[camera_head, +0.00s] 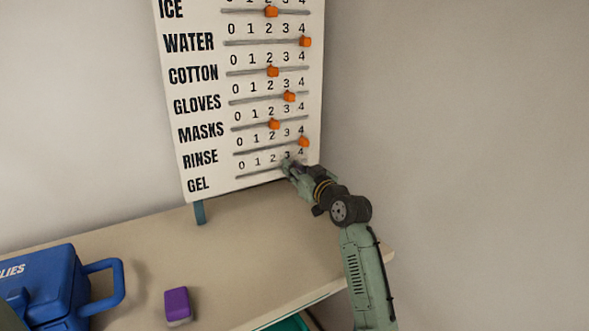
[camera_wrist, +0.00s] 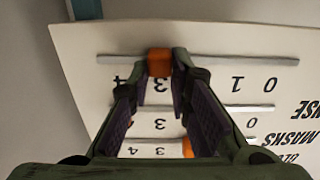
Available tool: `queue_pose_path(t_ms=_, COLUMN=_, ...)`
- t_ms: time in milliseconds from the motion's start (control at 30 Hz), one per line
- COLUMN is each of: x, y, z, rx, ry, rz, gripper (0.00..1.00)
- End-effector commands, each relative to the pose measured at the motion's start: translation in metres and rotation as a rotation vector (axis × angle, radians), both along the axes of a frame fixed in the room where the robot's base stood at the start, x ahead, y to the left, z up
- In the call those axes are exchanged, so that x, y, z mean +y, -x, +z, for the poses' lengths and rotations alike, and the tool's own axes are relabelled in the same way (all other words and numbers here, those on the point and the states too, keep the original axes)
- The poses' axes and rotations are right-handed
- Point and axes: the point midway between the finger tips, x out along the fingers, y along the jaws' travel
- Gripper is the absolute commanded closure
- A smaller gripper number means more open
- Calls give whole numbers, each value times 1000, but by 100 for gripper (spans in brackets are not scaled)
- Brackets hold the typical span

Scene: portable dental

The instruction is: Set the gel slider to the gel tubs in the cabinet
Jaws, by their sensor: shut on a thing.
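The white slider board (camera_head: 250,105) stands on the table, with labelled rows of tracks numbered 0 to 4. GEL is the lowest row. My gripper (camera_head: 289,167) is at the right part of that row and hides the gel slider in the head view. In the wrist view, which shows the board upside down, the orange gel slider (camera_wrist: 159,62) sits on its track at the 3. My gripper's two fingers (camera_wrist: 160,68) are shut on it, one on each side. The 2 of this row is hidden behind a finger. No gel tubs are in view.
The rinse slider (camera_head: 304,142) sits at 4, close above my gripper. Other orange sliders sit higher up. A blue supplies case (camera_head: 45,285) and a purple block (camera_head: 177,302) are on the table (camera_head: 240,255). A wall rises behind.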

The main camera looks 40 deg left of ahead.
Motion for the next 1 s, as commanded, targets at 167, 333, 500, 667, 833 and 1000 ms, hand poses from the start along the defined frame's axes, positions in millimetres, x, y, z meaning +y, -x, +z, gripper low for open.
queue_pose_path(t_ms=167, x=0, y=0, z=0, rx=0, ry=0, rz=0, gripper=100)
queue_pose_path(t_ms=333, x=0, y=0, z=0, rx=0, ry=0, rz=0, gripper=100)
queue_pose_path(t_ms=500, x=0, y=0, z=0, rx=0, ry=0, rz=0, gripper=100)
queue_pose_path(t_ms=667, x=1, y=3, z=0, rx=-1, ry=0, rz=1, gripper=100)
queue_pose_path(t_ms=833, x=14, y=32, z=0, rx=0, ry=2, rz=6, gripper=100)
queue_pose_path(t_ms=1000, x=29, y=67, z=0, rx=-1, ry=3, rz=4, gripper=100)
